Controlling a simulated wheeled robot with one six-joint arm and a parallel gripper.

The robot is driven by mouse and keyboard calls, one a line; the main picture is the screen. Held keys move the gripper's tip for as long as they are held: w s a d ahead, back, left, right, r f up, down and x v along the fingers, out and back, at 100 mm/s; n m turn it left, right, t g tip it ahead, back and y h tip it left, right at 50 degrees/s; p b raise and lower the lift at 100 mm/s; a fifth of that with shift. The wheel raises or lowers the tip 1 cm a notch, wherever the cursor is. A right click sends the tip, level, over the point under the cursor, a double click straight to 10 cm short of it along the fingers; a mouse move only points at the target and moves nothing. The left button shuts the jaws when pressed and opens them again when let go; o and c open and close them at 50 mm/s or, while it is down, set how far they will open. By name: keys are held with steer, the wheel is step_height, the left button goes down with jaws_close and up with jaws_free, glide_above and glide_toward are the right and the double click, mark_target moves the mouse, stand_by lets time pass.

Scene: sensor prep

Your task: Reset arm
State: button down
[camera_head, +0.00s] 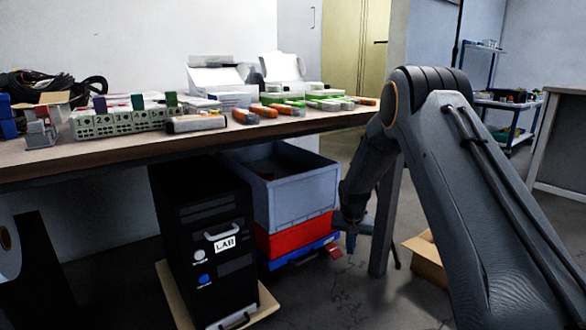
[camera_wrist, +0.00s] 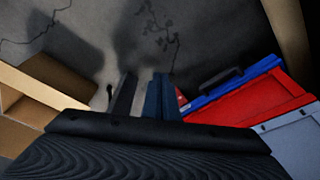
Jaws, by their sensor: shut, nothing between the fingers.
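My gripper (camera_head: 351,243) hangs low at the end of my bent arm, pointing down beside the table, in front of a table leg. In the wrist view my gripper (camera_wrist: 146,95) shows its two fingers close together, shut and empty, over the dark cracked floor. Nothing is held. In the head view my arm fills the right side and hides part of the room behind it.
A table (camera_head: 130,152) carries sensor modules and boxes. Beneath it stand a black computer (camera_head: 205,235) and a grey crate (camera_head: 300,195) on a red crate (camera_head: 290,238). A cardboard box (camera_head: 427,262) lies on the floor behind my arm. A cart (camera_head: 515,120) stands far right.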

steer(key=s+r+n, duration=0.1)
steer(key=s+r, duration=0.5)
steer(key=s, duration=0.3)
steer(key=s+r+n, duration=0.1)
steer(key=s+r, duration=0.5)
steer(key=s, duration=0.3)
steer(key=s+r+n+y, duration=0.1)
steer(key=s+r+n, duration=0.15)
steer(key=s, duration=1.75)
steer(key=s+a+r+n+g+y+p, duration=0.1)
steer(key=s+a+r+n+g+p, duration=0.2)
steer(key=s+a+r, duration=0.7)
steer(key=s+a+r+n+y+p, duration=0.1)
steer(key=s+a+r+n+p, duration=0.3)
steer(key=s+a+r, duration=0.55)
steer(key=d+r+m+p, duration=0.2)
steer(key=d+r+p, duration=0.4)
steer(key=p, duration=0.6)
steer(key=w+d+r+m+h+p, duration=0.1)
steer(key=d+r+m+p, duration=0.2)
steer(key=d+r+p, duration=0.3)
steer(key=d+r+m+h+p, duration=0.1)
steer(key=d+r+m+p, duration=0.2)
steer(key=d+r+p, duration=0.4)
steer(key=shift+w+r+p, duration=0.4)
steer(key=shift+r+p, duration=2.85)
steer(key=shift+p, duration=3.45)
